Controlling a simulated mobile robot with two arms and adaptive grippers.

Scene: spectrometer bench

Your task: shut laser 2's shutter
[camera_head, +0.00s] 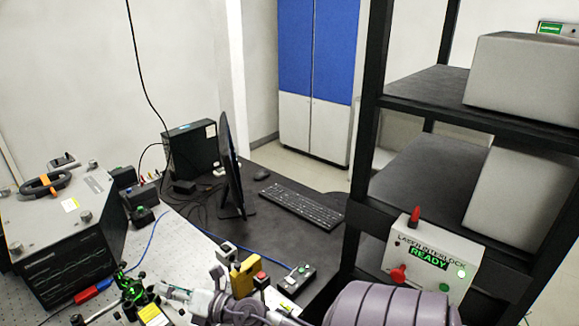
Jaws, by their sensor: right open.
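My right gripper (172,292) reaches in from the lower right, low over the optical bench at the bottom of the view. It is open, and its fingertips are beside a small black optical mount (132,290) with green-lit parts and a yellow label. I cannot tell whether they touch it. Small black boxes with buttons (143,215) stand at the back of the bench. A black control box (297,280) with a green button and a blue cable lies right of the gripper. No readable label shows which part is laser 2's shutter. My left gripper is out of view.
A grey interlock box (432,262) reading READY, with red knobs, is at the right on a black rack (408,98). A large instrument (62,235) stands left. A monitor (231,165) and keyboard (291,206) are on the dark desk. A yellow object (243,276) stands close behind my wrist.

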